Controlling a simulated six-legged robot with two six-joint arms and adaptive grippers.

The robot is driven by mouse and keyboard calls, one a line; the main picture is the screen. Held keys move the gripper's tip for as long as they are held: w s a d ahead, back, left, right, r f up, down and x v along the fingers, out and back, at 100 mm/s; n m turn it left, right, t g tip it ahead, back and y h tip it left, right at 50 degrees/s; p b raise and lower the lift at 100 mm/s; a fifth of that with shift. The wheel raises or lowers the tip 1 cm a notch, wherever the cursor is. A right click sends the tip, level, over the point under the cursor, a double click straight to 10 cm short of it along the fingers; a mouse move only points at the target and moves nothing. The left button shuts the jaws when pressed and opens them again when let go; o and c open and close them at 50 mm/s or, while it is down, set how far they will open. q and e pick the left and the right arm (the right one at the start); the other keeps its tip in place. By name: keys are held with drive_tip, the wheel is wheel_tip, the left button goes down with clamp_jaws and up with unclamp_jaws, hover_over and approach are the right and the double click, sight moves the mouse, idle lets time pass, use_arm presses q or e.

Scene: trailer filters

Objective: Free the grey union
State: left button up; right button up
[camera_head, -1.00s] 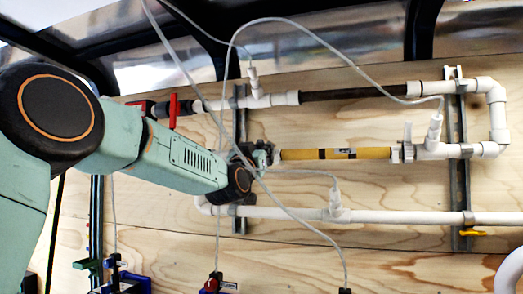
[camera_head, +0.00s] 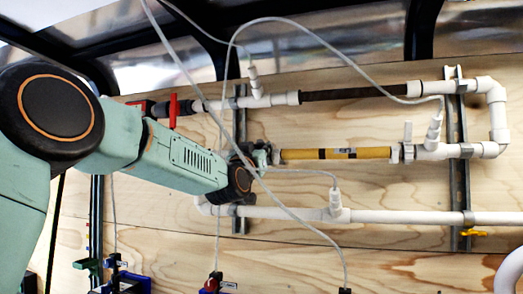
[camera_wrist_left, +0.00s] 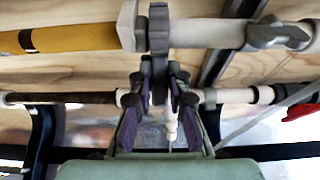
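The grey union (camera_wrist_left: 158,30) is a ring around the white pipe at one end of the yellow filter (camera_wrist_left: 75,38), with a grey part reaching between my fingers in the left wrist view. The yellow filter also shows in the head view (camera_head: 335,153), lying level with black bands. My left gripper (camera_wrist_left: 160,72) has its purple-padded fingers on both sides of the union's grey part, the tips appearing closed against it. In the head view my left gripper (camera_head: 262,156) is at the filter's left end, where the union is mostly hidden. My right gripper is not in view.
A dark pipe (camera_head: 355,93) runs above the filter and a white pipe (camera_head: 395,217) below, on metal struts (camera_head: 462,190) against plywood. Thin grey tubes (camera_head: 305,225) hang across the gripper area. A red handle (camera_head: 173,110) is at upper left.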

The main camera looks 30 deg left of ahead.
sight(261, 141)
use_arm(q)
drive_tip(key=o, duration=0.5)
drive_tip(key=shift+s+r, duration=0.15)
drive_tip(key=shift+r, duration=0.1)
drive_tip(key=shift+c, duration=0.2)
drive_tip(key=shift+f, duration=0.1)
wheel_tip(261, 141, up, 9)
drive_tip(key=shift+r, duration=0.5)
